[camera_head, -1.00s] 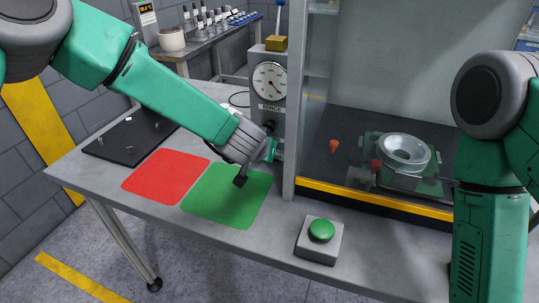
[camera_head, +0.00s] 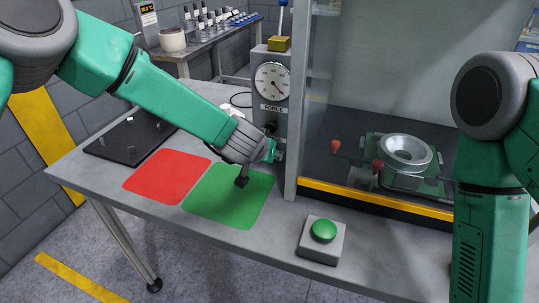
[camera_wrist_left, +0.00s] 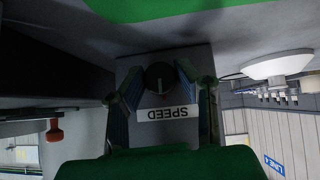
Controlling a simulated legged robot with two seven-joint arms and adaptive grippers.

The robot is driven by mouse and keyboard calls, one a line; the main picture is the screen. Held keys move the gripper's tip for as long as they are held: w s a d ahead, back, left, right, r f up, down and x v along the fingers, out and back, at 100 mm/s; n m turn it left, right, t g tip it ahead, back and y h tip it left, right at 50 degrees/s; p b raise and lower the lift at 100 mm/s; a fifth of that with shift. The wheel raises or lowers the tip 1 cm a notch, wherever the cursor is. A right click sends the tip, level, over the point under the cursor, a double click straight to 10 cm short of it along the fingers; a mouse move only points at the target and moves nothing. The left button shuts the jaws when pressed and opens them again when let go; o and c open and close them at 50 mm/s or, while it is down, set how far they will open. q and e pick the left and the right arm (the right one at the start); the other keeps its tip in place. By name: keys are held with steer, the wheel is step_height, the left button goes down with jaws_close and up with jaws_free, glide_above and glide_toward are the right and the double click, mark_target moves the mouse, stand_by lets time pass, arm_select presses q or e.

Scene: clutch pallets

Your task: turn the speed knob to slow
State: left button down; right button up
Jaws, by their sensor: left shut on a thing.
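The dark round speed knob (camera_wrist_left: 160,78) shows in the left wrist view, beside a white label (camera_wrist_left: 168,113) reading SPEED, which appears upside down. In the head view my left gripper (camera_head: 275,151) is at the lower front of the grey force gauge stand (camera_head: 272,115), and hides the knob. My right arm (camera_head: 490,215) hangs at the right; its gripper is out of view.
A clear-walled cabinet with a yellow front strip (camera_head: 375,198) stands right of my left gripper and holds a metal clutch part (camera_head: 405,149). A green button box (camera_head: 322,240), a red mat (camera_head: 166,176) and a green mat (camera_head: 229,194) lie in front.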

arm_select(q)
steer(key=shift+w+a+n+h, duration=0.1)
steer(key=shift+a+n+h, duration=0.05)
steer(key=shift+n+h, duration=0.2)
steer(key=shift+f+n+g+h+b, duration=0.1)
steer(key=shift+n+g+h+b, duration=0.2)
steer(key=shift+h+b, duration=0.5)
steer(key=n+h+b, duration=0.1)
steer(key=b, duration=0.2)
steer(key=shift+a+h, duration=0.1)
steer(key=shift+h, duration=0.15)
steer(key=shift+n+h+b, duration=0.25)
steer(key=shift+h+b, duration=0.35)
steer(key=shift+b, duration=0.45)
steer(key=c, duration=1.2)
jaws_free()
